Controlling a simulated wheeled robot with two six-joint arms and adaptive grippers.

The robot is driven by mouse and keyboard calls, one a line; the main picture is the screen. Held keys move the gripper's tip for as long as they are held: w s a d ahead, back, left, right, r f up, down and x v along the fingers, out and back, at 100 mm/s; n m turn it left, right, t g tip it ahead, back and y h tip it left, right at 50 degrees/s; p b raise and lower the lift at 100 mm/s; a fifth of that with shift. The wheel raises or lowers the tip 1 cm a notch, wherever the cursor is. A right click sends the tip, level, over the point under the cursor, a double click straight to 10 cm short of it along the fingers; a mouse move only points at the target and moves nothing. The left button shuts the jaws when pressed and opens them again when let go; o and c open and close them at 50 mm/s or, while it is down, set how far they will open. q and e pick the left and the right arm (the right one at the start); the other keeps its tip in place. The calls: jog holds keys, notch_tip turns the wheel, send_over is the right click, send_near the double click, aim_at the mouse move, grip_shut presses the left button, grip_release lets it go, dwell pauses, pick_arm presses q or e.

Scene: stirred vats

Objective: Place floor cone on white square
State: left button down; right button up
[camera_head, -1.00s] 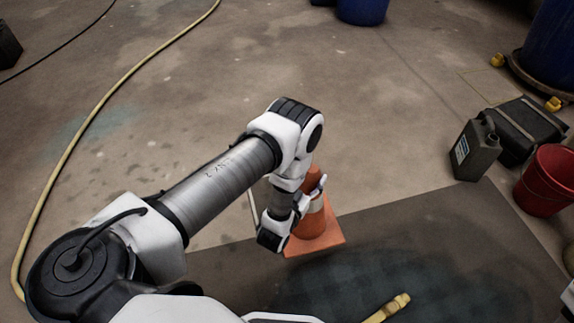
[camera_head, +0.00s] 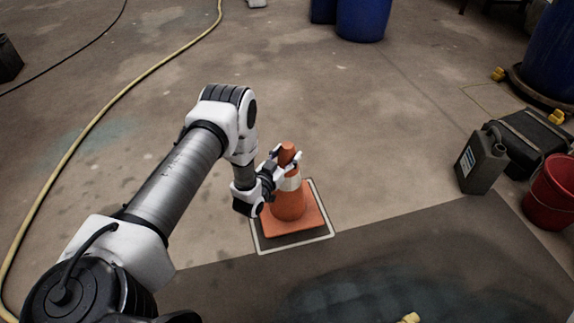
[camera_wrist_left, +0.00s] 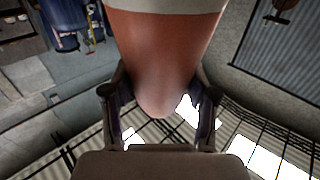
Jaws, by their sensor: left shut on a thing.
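The orange floor cone (camera_head: 289,203) with its pale band stands upright in the head view, its square base over the white-outlined square (camera_head: 293,243) on the floor. A dark strip of the square shows in front of the base. I cannot tell whether the base touches the floor. My left gripper (camera_head: 284,166) is shut on the cone's upper part, coming from the left. In the left wrist view the cone (camera_wrist_left: 165,50) fills the upper middle, between the two fingers (camera_wrist_left: 160,105). My right gripper is not in view.
A grey jerrycan (camera_head: 483,163), a black case (camera_head: 530,135) and a red bucket (camera_head: 549,195) stand at the right. Blue drums (camera_head: 362,15) stand at the back. A yellow hose (camera_head: 88,127) runs along the left. A dark mat (camera_head: 440,240) lies in front. The floor behind the cone is clear.

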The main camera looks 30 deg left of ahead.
aim_at(288, 180)
pick_arm(q)
notch_tip(288, 180, down, 4)
jog(key=shift+r+b, duration=0.25)
jog(key=shift+b, duration=0.7)
jog(key=shift+r, duration=0.2)
jog(key=shift+c, duration=1.6)
grip_release()
